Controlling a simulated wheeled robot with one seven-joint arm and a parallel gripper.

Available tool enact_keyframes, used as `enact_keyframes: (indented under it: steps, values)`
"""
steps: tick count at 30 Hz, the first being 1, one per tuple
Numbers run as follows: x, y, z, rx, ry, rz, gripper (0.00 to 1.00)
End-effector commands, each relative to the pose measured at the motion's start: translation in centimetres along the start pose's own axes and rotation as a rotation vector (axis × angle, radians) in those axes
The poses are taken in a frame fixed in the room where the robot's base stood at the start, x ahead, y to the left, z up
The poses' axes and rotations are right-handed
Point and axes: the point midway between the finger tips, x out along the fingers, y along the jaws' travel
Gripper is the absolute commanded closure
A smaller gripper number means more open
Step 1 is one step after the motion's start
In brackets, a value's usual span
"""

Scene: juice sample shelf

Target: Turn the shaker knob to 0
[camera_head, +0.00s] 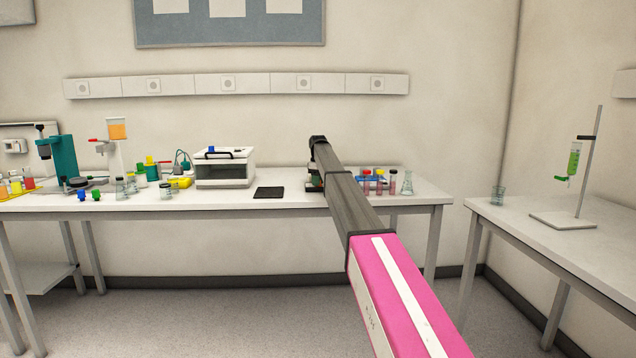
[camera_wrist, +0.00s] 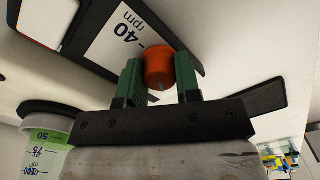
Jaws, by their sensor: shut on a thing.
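In the wrist view, the orange-red shaker knob (camera_wrist: 158,66) sits between the green fingers of my gripper (camera_wrist: 160,74), which is shut on it. A small light mark shows on the knob's lower edge. Beside the knob, a white label (camera_wrist: 122,38) reads "40 rpm", upside down, on a dark plate of the shaker. The knob's full pointer setting cannot be read. In the head view, my arm hides the knob, the gripper and most of the shaker; only a dark edge of the shaker (camera_head: 313,185) shows left of the arm.
A vessel with green liquid and a scale (camera_wrist: 40,150) is close by at the wrist view's lower left. In the head view, a tube rack (camera_head: 374,182) and a conical flask (camera_head: 407,183) stand right of my arm. A black pad (camera_head: 269,192) and white box (camera_head: 224,168) are left.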

Motion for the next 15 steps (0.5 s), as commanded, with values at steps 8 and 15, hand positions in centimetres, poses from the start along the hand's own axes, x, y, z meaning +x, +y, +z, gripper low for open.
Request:
enact_keyframes:
  steps: [8,15]
  values:
    - [-0.12,0.06,-0.06,-0.253,0.001,0.002,0.93]
    - [-0.13,0.07,-0.06,-0.431,0.001,0.002,0.93]
